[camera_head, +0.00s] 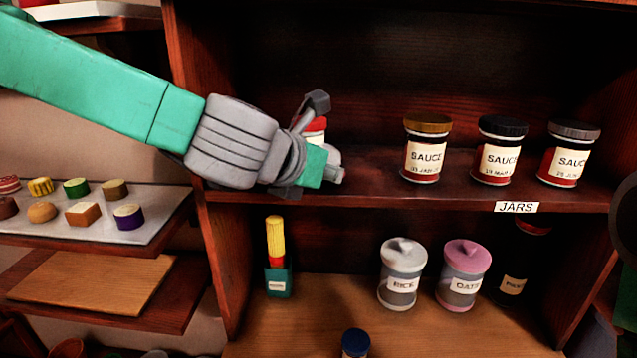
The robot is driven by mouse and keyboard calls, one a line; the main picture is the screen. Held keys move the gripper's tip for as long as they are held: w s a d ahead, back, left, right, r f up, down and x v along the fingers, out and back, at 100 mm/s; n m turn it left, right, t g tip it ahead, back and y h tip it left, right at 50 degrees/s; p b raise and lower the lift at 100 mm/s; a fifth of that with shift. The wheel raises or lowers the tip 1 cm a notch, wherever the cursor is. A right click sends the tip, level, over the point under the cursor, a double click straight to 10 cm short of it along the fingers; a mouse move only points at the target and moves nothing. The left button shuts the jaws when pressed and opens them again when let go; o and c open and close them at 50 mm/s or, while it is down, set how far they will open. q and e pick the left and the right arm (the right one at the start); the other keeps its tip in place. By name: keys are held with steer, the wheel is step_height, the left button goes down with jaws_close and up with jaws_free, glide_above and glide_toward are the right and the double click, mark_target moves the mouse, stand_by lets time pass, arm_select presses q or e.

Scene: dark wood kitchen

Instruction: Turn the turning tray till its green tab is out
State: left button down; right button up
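I cannot make out a turning tray or a green tab in the head view. My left gripper (322,137) is at the left end of the upper jar shelf (390,190). Its fingers stand apart, one raised and one low. A jar with a red lid (316,125) shows just behind the fingers, mostly hidden by them; I cannot tell whether they touch it. Three sauce jars stand upright to the right on the same shelf, with a brown lid (427,124), a black lid (502,127) and a grey lid (574,131). My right gripper is not in view.
Below stand a teal box with a yellow-handled item (278,280), a rice canister (402,275), an oats canister (464,275) and a dark jar (513,285). A blue-lidded jar (355,343) is in front. A pale tray of small foods (95,228) lies left.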

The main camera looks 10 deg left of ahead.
mark_target(349, 160)
arm_select(q)
steer(key=shift+w+d+f+n+t+y+b, duration=0.15)
steer(key=shift+w+d+n+y+b, duration=0.15)
steer(key=shift+w+d+n+y, duration=0.3)
steer(key=shift+w+d+f+n+t+y+b, duration=0.15)
steer(key=shift+w+d+n+y+b, duration=0.2)
steer(key=shift+w+y, duration=0.3)
steer(key=shift+w+r+n+y, duration=0.2)
steer(key=shift+w+n+y, duration=0.6)
steer(key=shift+n, duration=0.25)
steer(key=shift+w+d+n+y+b, duration=0.3)
steer(key=shift+w+n+y, duration=0.3)
steer(key=shift+y, duration=0.05)
steer(key=shift+w+d+n+y+b, duration=0.25)
steer(key=shift+w+d+n+y, duration=0.05)
steer(key=shift+w+n+y, duration=0.3)
steer(key=shift+w+a+n+g+y+b, duration=0.2)
steer(key=shift+w+n+g+y, duration=0.2)
steer(key=shift+w+n+y, duration=0.65)
steer(key=shift+w+a+n+g+y+b, duration=0.15)
steer(key=shift+w+n+g+y, duration=0.25)
steer(key=shift+w+n+y, duration=0.65)
steer(key=shift+w+a, duration=0.2)
steer(key=shift+w, duration=0.5)
